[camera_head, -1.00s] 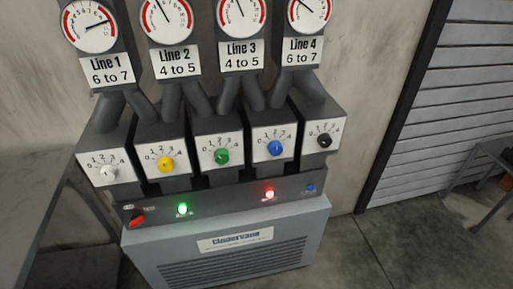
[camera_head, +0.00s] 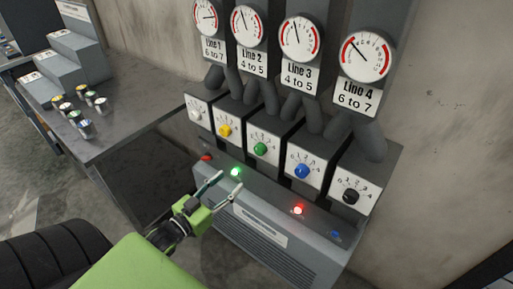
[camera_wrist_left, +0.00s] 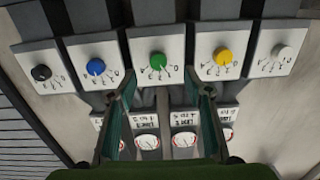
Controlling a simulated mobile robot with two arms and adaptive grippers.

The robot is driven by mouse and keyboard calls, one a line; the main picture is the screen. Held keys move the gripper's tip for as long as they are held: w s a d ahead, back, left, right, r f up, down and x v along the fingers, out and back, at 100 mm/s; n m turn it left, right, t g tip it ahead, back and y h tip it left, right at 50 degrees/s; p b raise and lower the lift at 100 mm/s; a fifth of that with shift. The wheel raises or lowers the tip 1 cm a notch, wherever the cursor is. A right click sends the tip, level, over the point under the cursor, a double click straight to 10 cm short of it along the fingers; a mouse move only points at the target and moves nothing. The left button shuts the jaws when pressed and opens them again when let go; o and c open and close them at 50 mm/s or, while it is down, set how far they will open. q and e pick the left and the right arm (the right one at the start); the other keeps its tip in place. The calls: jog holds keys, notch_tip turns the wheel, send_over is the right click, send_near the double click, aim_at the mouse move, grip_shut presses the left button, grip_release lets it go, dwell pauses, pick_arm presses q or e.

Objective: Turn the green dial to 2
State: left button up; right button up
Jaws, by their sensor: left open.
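The green dial (camera_head: 260,149) is the middle of a row of dials on the machine, on a white plate with a numbered scale. Its setting is too small to read. My left gripper (camera_head: 229,181) is open and empty, in front of the machine, below and left of the green dial in the head view, and not touching it. In the left wrist view, which shows the panel upside down, the green dial (camera_wrist_left: 158,59) lies beyond the gap between the open fingers (camera_wrist_left: 162,98). My right gripper is in neither view.
Yellow (camera_head: 225,131) and white (camera_head: 196,114) dials stand left of the green one, blue (camera_head: 302,171) and black (camera_head: 350,196) ones right. Gauges (camera_head: 299,39) are above; a lamp strip (camera_head: 267,193) runs below. A table (camera_head: 150,113) with small cans (camera_head: 86,128) stands left.

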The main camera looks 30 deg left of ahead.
aim_at(258, 152)
pick_arm(q)
jog(key=shift+t, duration=0.3)
jog(key=w, duration=0.4)
jog(key=w+d+r+p, duration=0.1)
jog(key=w, duration=0.4)
jog(key=w+r+p, duration=0.1)
jog(key=w, duration=0.4)
jog(key=shift+d+r, duration=0.15)
jog(key=shift+d, duration=0.15)
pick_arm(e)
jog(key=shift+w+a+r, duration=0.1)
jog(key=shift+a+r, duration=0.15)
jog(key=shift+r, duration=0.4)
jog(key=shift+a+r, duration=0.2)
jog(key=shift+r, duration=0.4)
pick_arm(q)
jog(key=c, duration=1)
jog(key=shift+c, duration=0.4)
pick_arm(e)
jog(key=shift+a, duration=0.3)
